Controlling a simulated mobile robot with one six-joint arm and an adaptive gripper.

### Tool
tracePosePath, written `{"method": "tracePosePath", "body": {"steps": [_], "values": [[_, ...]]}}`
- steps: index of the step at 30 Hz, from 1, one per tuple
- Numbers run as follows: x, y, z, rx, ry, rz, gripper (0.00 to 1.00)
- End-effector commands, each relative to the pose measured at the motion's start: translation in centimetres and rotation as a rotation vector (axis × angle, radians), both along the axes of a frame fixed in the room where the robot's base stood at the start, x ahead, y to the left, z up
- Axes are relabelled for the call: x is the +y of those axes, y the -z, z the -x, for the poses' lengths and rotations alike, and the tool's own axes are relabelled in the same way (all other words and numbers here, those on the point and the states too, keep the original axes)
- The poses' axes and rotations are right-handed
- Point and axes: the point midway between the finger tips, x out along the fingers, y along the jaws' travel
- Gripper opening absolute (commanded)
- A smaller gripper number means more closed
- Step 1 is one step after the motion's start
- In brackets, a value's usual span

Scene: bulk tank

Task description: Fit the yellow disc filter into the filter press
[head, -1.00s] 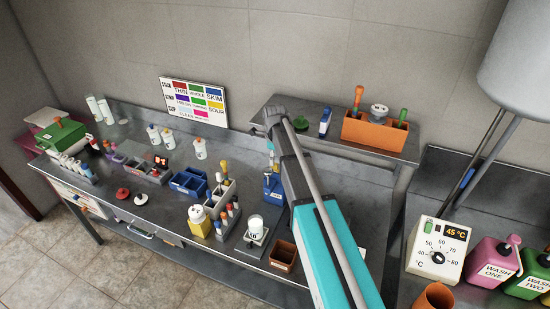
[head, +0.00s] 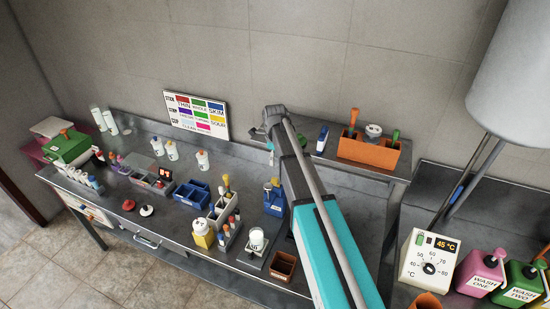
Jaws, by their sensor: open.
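My gripper (head: 270,152) is at the far end of my teal and grey arm, above the back of the steel bench, left of the raised shelf. It is small and partly hidden by the arm; nothing shows held in it. A blue stand-like device (head: 274,200) is on the bench below it; I cannot tell whether this is the filter press. I cannot make out the yellow disc filter. A yellow block with a white top (head: 203,236) stands near the bench's front edge.
The raised shelf bears an orange caddy (head: 368,153). Blue trays (head: 191,193), a grey tube rack (head: 219,211), a white cup (head: 257,239) and a brown open box (head: 283,266) crowd the bench. A colour chart (head: 196,115) stands at the wall. Bare bench lies right of my arm.

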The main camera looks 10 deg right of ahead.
Motion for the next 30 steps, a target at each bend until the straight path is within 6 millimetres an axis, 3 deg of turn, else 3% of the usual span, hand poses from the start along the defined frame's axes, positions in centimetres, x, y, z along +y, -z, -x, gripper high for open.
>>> {"method": "tracePosePath", "body": {"steps": [3,10,30], "values": [[0.0,-1.4,0.0,0.000,0.000,0.000,0.62],[0.0,-2.5,0.0,0.000,0.000,0.000,0.62],[0.0,-2.8,0.0,0.000,0.000,0.000,0.62]]}}
